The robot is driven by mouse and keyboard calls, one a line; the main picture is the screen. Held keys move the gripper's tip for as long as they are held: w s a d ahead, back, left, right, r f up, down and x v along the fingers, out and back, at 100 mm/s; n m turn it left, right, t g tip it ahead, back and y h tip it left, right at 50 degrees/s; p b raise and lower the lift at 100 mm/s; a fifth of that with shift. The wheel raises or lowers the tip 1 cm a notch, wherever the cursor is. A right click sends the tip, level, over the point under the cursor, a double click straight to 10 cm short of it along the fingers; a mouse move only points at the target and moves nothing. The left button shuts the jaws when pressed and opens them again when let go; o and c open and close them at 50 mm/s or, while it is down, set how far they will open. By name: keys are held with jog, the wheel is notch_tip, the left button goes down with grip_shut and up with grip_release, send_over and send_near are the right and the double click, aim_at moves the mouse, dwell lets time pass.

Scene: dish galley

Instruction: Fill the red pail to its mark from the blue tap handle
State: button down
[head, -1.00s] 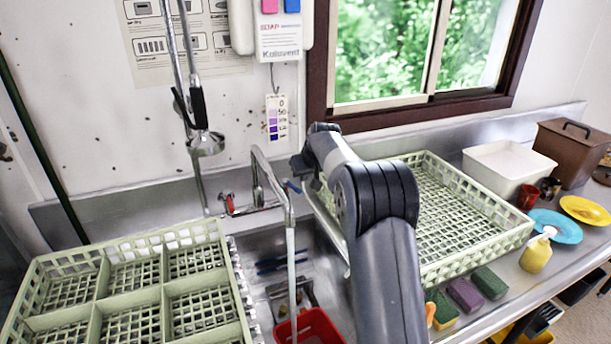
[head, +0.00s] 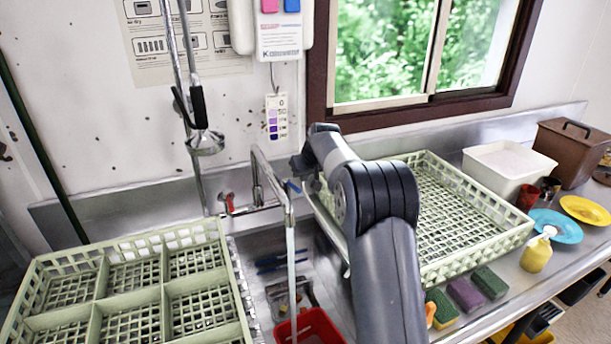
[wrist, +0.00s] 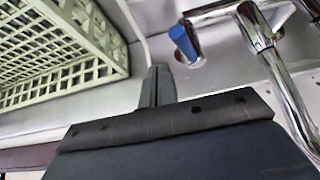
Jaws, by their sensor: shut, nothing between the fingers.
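The blue tap handle (head: 293,186) sits at the right of the chrome tap on the back of the sink. In the wrist view the blue handle (wrist: 184,42) is just right of my gripper (wrist: 158,82), whose fingers are closed and empty; I cannot tell if they touch it. In the head view my gripper (head: 308,178) is partly hidden by my arm. A pale stream (head: 292,268) runs from the tap spout (head: 278,190) down to the red pail (head: 318,324). The pail stands in the sink, cut off by the lower edge; its mark and water level are not visible.
A red tap handle (head: 228,203) is on the left. A spray hose (head: 204,142) hangs above. Green racks stand left (head: 150,240) and right (head: 480,245) of the sink. Sponges (head: 465,293) and a yellow bottle (head: 536,254) lie at right.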

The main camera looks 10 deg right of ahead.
jog(key=shift+f+b, duration=1.1)
jog(key=shift+f, duration=0.85)
dwell(6.0)
